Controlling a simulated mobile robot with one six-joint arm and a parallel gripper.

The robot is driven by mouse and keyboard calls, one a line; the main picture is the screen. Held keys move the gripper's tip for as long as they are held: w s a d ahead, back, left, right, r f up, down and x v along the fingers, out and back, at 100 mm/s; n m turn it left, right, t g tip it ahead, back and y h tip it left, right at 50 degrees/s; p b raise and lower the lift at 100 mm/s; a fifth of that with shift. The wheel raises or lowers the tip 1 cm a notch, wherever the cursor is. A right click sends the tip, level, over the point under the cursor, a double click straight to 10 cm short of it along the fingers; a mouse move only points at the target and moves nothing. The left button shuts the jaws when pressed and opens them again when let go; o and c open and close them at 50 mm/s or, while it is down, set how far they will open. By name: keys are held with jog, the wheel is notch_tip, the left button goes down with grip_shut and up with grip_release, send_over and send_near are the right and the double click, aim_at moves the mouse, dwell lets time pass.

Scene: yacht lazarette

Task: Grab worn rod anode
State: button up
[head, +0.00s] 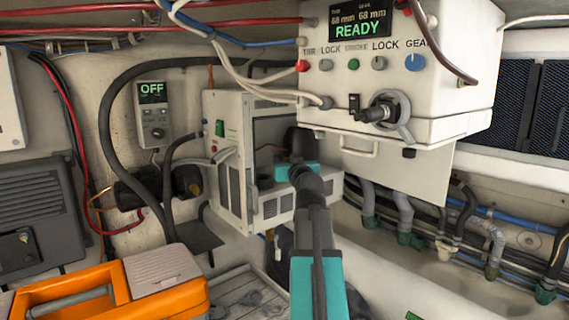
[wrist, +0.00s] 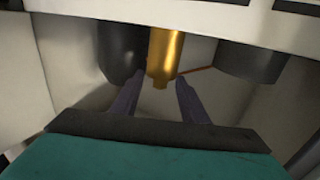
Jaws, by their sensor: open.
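In the wrist view a gold-coloured metal cylinder (wrist: 164,52) with a narrower lower end hangs or projects from above. I cannot tell for certain whether it is the worn rod anode. My gripper (wrist: 160,80) is open, with one dark finger on each side of the cylinder's lower end. A gap shows on both sides, so the jaws are not closed on it. In the head view my arm reaches into an open white cabinet (head: 238,190), and my fingertips and the gold cylinder are hidden there.
In the wrist view a dark rounded body (wrist: 120,50) is close left of the cylinder and a dark grey one (wrist: 250,62) is to the right. In the head view a white control box (head: 440,95) reading READY overhangs on the right. An orange toolbox (head: 185,300) stands lower left.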

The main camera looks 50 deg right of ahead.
jog(key=shift+r+p+x, duration=0.15)
jog(key=shift+p+x, duration=0.5)
jog(key=shift+x, duration=0.15)
jog(key=shift+r+p+x, duration=0.1)
jog(key=shift+p+x, duration=0.5)
jog(key=shift+x, duration=0.2)
jog(key=shift+p+x, duration=0.3)
jog(key=shift+x, duration=0.65)
jog(key=shift+f, duration=0.15)
grip_shut()
